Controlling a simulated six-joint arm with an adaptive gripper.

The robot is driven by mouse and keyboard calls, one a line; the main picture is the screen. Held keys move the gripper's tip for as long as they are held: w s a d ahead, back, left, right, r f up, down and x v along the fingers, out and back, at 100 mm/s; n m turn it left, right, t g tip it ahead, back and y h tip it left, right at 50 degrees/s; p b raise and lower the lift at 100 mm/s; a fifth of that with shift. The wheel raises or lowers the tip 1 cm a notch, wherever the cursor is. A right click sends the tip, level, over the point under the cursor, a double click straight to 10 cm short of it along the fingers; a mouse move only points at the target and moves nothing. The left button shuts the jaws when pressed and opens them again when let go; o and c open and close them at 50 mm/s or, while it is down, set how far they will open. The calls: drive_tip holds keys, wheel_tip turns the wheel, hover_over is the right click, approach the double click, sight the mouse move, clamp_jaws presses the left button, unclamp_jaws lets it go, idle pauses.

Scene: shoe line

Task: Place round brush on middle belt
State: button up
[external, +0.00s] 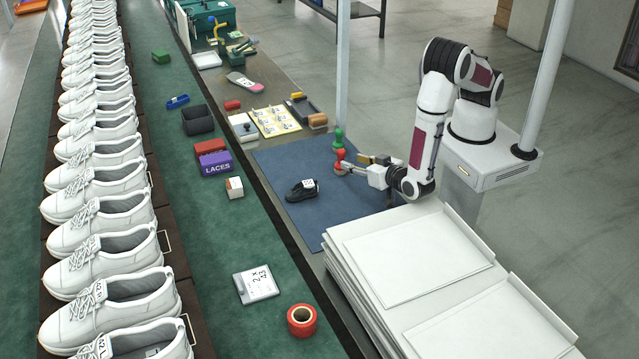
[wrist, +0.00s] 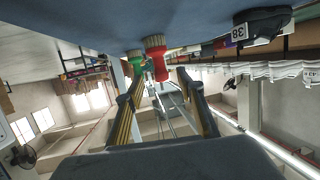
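Two brushes stand upright, bristles down, on the blue mat (external: 330,213): one with a red handle (external: 340,156) and one with a green handle (external: 338,137) just behind it. Both show upside down in the wrist view, red (wrist: 157,62) and green (wrist: 135,62), with pale bristles. Both look round; I cannot tell which one the task means. My gripper (external: 352,166) is open at the red brush. In the wrist view its fingertips (wrist: 160,77) are on either side of the red handle's end, with no clear contact. A dark belt (external: 180,310) carries white shoes between green strips.
A black shoe (external: 301,190) with a tag lies left of the brushes. The right green strip (external: 205,240) holds boxes, a card (external: 256,284) and a red tape roll (external: 302,320), with bare patches between. Stacked white panels (external: 410,260) stand close in front of my arm.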

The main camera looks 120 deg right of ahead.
sight(341, 159)
drive_tip(key=shift+f, duration=0.5)
drive_tip(key=shift+x, duration=1.3)
drive_tip(key=shift+d, duration=0.1)
drive_tip(key=shift+r+x, duration=0.2)
drive_tip(key=shift+x, duration=2.4)
clamp_jaws()
